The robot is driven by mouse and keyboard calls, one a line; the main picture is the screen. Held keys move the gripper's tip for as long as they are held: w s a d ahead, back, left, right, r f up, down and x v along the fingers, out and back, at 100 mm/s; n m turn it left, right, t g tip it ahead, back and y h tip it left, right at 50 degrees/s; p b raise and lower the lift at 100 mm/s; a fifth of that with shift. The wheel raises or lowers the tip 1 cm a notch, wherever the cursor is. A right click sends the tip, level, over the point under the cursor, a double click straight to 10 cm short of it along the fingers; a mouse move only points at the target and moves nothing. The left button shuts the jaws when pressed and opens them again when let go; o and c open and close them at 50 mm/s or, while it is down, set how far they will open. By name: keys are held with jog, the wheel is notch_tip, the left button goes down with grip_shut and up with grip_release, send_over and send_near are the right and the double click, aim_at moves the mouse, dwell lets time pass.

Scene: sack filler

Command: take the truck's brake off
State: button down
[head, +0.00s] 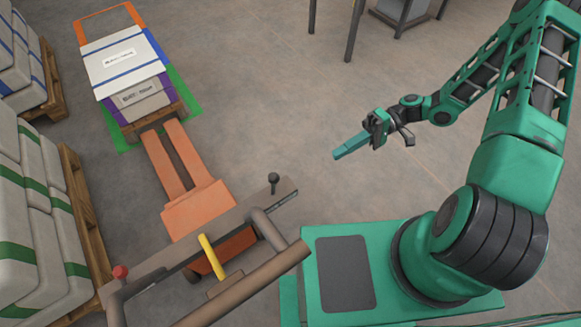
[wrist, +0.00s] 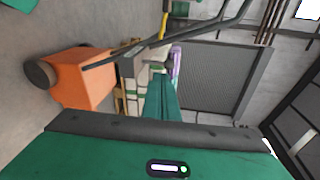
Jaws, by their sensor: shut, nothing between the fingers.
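The orange pallet truck (head: 195,210) stands left of my base, its two forks pointing toward a loaded pallet. A grey panel and a brown handlebar (head: 250,280) cross its near end. A yellow lever (head: 211,257) stands tilted there, with a red knob (head: 120,271) on the left and a black knob (head: 273,178) on the right. No label shows which is the brake. My gripper (head: 336,155) is shut and empty, in the air right of the truck and apart from it. In the wrist view its fingers (wrist: 163,95) are together; the truck's orange body (wrist: 85,80) lies left.
White sacks with a blue band (head: 125,55) sit on a pallet over a green floor marking (head: 185,90). Stacked sacks on pallets (head: 85,200) line the left side. Dark table legs (head: 354,30) stand at the back. The floor between my gripper and the truck is clear.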

jog(key=shift+w+a+f+y, duration=0.1)
jog(key=shift+a+f+y, duration=0.05)
jog(key=shift+a+y, duration=0.45)
jog(key=shift+w+a+f+y, duration=0.1)
jog(key=shift+a+f+y, duration=0.05)
jog(key=shift+a+y, duration=0.4)
send_near(274, 185)
jog(key=a, duration=0.1)
jog(key=a+r, duration=0.1)
jog(key=a, duration=0.1)
jog(key=s+a+r, duration=0.1)
jog(key=shift+a+r, duration=0.25)
